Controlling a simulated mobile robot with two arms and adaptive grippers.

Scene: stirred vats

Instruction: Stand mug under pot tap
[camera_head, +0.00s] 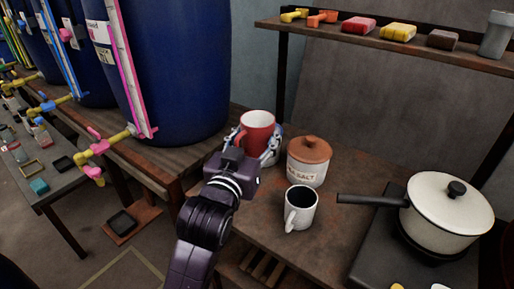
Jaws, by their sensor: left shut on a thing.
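A red mug (257,130) is upright at the far left of the wooden table. My left gripper (258,155) is shut on it, with fingers at its sides; the far finger is partly hidden. A white mug with a dark inside (301,206) stands upright on the table, nearer and to the right. A white lidded pot (447,215) with a dark handle sits on a dark hob at the right; I see no tap on it. A yellow tap with pink parts (106,146) comes from the large blue vat (180,70). My right gripper is not in view.
A salt crock with a brown lid (309,163) stands close to the red mug. A shelf (370,38) with colored blocks and scoops runs above the table. A low bench (55,190) with small items stands at the left.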

